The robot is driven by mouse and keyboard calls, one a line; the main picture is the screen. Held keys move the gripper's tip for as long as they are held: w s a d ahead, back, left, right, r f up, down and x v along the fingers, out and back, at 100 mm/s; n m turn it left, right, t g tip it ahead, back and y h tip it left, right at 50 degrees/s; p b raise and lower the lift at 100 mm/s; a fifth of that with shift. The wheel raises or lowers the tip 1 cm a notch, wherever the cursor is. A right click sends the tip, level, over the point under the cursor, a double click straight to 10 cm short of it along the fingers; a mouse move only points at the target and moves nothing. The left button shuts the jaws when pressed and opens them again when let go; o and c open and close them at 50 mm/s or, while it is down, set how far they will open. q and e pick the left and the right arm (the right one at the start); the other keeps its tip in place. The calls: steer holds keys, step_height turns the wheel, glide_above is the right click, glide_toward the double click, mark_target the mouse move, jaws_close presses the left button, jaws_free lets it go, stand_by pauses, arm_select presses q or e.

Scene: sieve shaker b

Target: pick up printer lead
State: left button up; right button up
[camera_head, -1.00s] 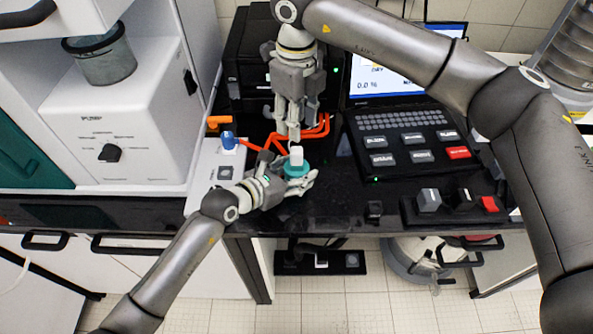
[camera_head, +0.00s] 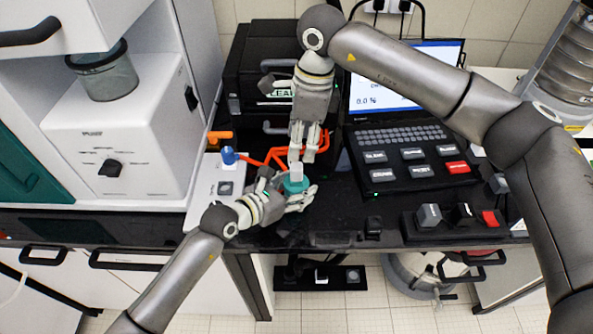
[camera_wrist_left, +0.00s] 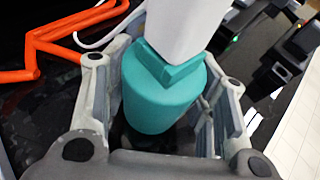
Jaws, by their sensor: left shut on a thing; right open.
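A teal, rounded piece (camera_head: 296,187) with a white block (camera_head: 297,173) standing on top is near the middle of the dark bench. I cannot tell for sure whether this is the printer lead. My left gripper (camera_head: 293,195) is shut around the teal piece. In the left wrist view the teal piece (camera_wrist_left: 155,98) sits between both fingers, with the white block (camera_wrist_left: 185,28) rising from it. A thin white cord (camera_wrist_left: 112,28) curves behind it. My right gripper (camera_head: 303,157) is open, pointing down just above the white block, its fingertips close to it.
An orange frame (camera_head: 262,160) lies behind my left gripper, with a blue-topped item (camera_head: 229,156) to its left. A black printer-like box (camera_head: 250,78) stands at the back. A screen with a keypad (camera_head: 412,160) is to the right. The bench's front edge is close.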

mark_target(297, 166)
steer(key=f, duration=0.5)
steer(key=a+f, duration=0.1)
steer(key=f, duration=0.2)
steer(key=shift+s+f, duration=0.1)
steer(key=shift+f, duration=0.2)
steer(key=c, duration=1.1)
